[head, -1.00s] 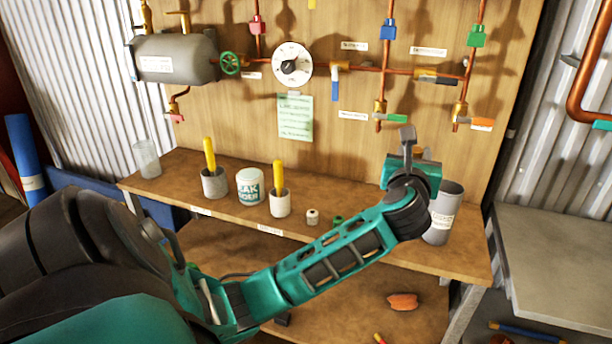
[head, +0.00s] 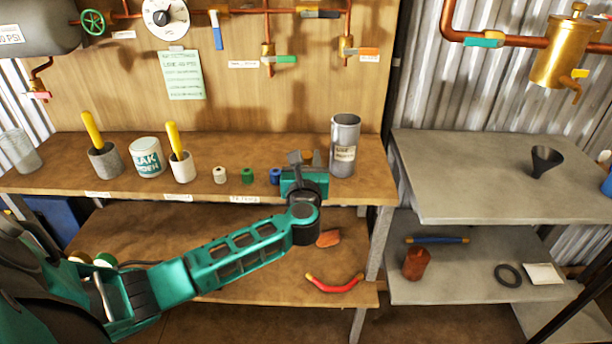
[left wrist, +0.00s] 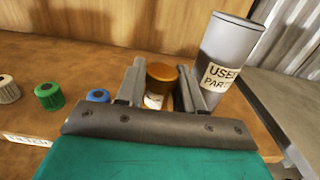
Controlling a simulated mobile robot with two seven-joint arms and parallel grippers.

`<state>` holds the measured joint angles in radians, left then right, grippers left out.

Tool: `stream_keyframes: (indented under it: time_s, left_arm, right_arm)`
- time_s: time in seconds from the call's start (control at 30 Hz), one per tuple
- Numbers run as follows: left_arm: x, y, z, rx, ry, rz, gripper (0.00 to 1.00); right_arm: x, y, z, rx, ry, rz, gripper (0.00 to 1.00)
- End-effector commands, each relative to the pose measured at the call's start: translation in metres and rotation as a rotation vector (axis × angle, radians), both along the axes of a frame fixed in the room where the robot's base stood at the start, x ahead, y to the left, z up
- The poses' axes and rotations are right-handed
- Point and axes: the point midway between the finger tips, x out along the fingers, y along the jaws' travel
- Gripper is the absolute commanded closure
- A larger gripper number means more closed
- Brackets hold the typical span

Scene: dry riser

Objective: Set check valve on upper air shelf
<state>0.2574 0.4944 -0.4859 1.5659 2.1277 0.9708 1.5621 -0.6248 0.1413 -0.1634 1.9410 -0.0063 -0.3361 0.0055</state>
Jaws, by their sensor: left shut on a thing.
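My left gripper (head: 306,162) is at the front of the upper wooden shelf (head: 60,177), just left of the grey used-parts pot (head: 346,132). In the left wrist view, its fingers (left wrist: 161,80) are shut on a small cylinder with an orange-brown, brass-like top (left wrist: 161,71) and a whitish patch below. I take this to be the check valve. Its lower end is hidden by the gripper, so I cannot tell whether it touches the shelf. My right gripper is not in view.
Farther left are two brush pots and a white tin (head: 147,157). A grey bench (head: 470,180) with a funnel (head: 545,160) stands at right. Pipes run across the board behind.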

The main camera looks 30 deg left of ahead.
Motion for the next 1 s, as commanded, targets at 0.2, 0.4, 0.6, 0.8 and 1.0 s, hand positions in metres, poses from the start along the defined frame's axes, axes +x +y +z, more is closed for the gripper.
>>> stream_keyframes:
  time_s: [0.2,0.4,0.6,0.8,1.0]
  left_arm:
    - [0.0,0.001,-0.034,0.004,0.003,0.001,0.96]
    - [0.0,0.0,-0.037,0.002,0.0,0.001,0.96]
    - [0.0,0.0,-0.04,0.001,0.001,0.0,0.96]
    - [0.0,0.0,-0.041,0.0,0.001,-0.001,0.5]
    - [0.0,0.0,-0.04,0.001,0.002,0.0,0.38]
  right_arm:
    - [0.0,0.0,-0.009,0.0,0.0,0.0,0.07]
    - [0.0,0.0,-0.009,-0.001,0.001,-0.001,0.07]
    - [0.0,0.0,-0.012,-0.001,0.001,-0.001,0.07]
    - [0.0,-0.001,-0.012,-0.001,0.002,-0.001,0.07]
    - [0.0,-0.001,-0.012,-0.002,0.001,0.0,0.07]
